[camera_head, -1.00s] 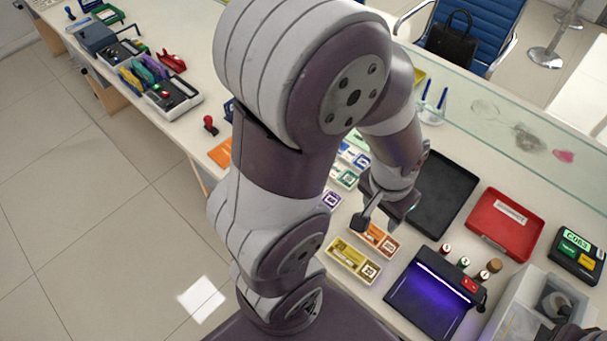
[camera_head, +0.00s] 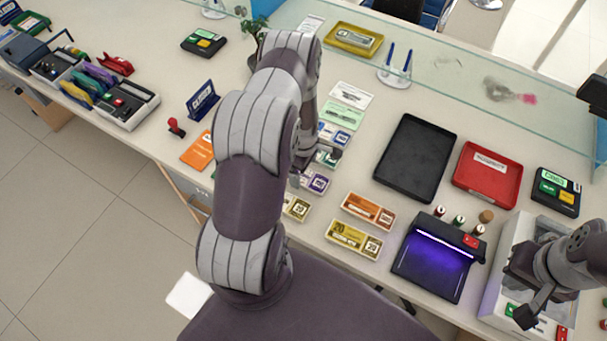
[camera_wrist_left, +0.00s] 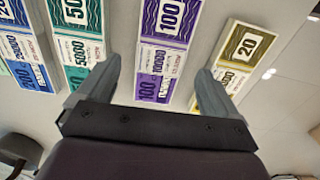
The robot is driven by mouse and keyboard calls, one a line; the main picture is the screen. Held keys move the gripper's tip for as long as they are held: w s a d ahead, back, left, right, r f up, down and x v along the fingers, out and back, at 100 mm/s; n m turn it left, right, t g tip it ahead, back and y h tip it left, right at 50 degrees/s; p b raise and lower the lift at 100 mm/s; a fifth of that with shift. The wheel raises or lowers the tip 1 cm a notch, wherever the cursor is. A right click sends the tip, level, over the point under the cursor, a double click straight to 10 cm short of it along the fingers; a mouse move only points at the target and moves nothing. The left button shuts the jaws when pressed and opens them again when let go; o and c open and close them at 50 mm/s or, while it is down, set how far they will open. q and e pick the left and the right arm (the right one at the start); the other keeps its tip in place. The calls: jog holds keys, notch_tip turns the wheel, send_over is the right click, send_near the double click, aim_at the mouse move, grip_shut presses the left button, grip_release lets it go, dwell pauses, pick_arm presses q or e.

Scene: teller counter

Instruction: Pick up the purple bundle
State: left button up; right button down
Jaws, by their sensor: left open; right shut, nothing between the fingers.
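The purple bundle (camera_head: 316,182), marked 100, lies on the counter, partly hidden behind my left arm in the head view. In the left wrist view the purple bundle (camera_wrist_left: 165,50) lies lengthwise between the two spread fingers of my left gripper (camera_wrist_left: 158,72). That gripper is open and empty. Its fingertips appear above the counter, apart from the bundle. In the head view my left gripper (camera_head: 312,162) is partly hidden by its own arm. My right gripper (camera_head: 522,296) is shut and empty at the lower right, over the clear bin.
In the left wrist view a green bundle (camera_wrist_left: 78,25) and a yellow bundle (camera_wrist_left: 240,55) flank the purple one. Orange (camera_head: 368,211) and yellow-brown (camera_head: 353,239) bundles lie to its right. A black tray (camera_head: 415,160), a red tray (camera_head: 487,175) and a lit purple-light device (camera_head: 432,262) stand further right.

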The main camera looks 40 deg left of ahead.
pick_arm(q)
jog(key=shift+d+f, duration=0.2)
jog(key=shift+f, duration=1)
jog(key=shift+a+f, duration=0.15)
jog(key=shift+f, duration=0.1)
jog(key=c, duration=1.2)
pick_arm(e)
jog(key=shift+s+d+r, duration=0.1)
jog(key=shift+d+r, duration=0.05)
jog(key=shift+r, duration=0.3)
pick_arm(q)
jog(key=shift+r, duration=0.15)
